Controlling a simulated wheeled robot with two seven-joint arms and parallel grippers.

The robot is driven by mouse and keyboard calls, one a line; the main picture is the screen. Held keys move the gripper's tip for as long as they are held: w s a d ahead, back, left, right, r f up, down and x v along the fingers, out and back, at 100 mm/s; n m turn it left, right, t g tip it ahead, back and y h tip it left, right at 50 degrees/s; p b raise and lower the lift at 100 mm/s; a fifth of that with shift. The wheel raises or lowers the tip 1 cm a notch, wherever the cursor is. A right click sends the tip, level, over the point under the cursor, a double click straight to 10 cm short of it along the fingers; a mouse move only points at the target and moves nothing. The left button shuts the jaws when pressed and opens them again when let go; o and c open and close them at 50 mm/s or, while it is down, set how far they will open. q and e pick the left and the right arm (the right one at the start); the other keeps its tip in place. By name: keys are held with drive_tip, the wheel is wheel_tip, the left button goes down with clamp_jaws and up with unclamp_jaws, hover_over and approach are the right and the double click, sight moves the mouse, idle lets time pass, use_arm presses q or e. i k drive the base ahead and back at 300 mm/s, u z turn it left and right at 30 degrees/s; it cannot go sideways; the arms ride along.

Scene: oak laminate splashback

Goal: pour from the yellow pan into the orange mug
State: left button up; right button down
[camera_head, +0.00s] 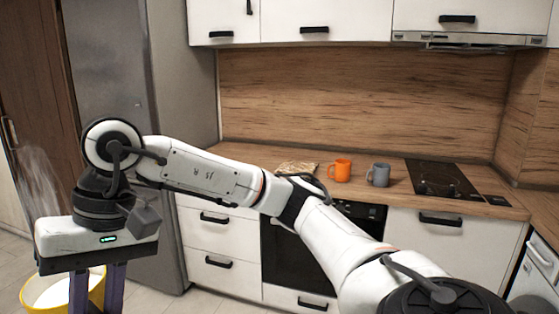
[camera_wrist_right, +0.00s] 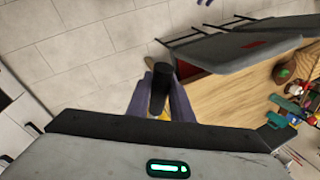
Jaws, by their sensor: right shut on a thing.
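The yellow pan (camera_head: 100,287) is at the bottom left of the head view, partly cut off by the frame edge, with something white inside. My right gripper (camera_head: 97,292) points down there, its purple fingers in front of the pan. In the right wrist view the gripper (camera_wrist_right: 161,95) is shut on the pan's black handle (camera_wrist_right: 159,88); a little yellow shows behind the fingers. The orange mug (camera_head: 340,171) stands upright on the counter, well to the right of the pan and apart from it. My left gripper is not in view.
A grey-blue mug (camera_head: 378,175) stands just right of the orange one. A board-like tan item (camera_head: 297,167) lies left of them, and a black hob (camera_head: 440,178) is at right. The wrist view shows a wooden table (camera_wrist_right: 235,92) with several small objects and a dark chair (camera_wrist_right: 225,50).

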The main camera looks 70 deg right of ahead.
sight(341, 167)
drive_tip(key=z, duration=2.35)
drive_tip(key=i, duration=1.65)
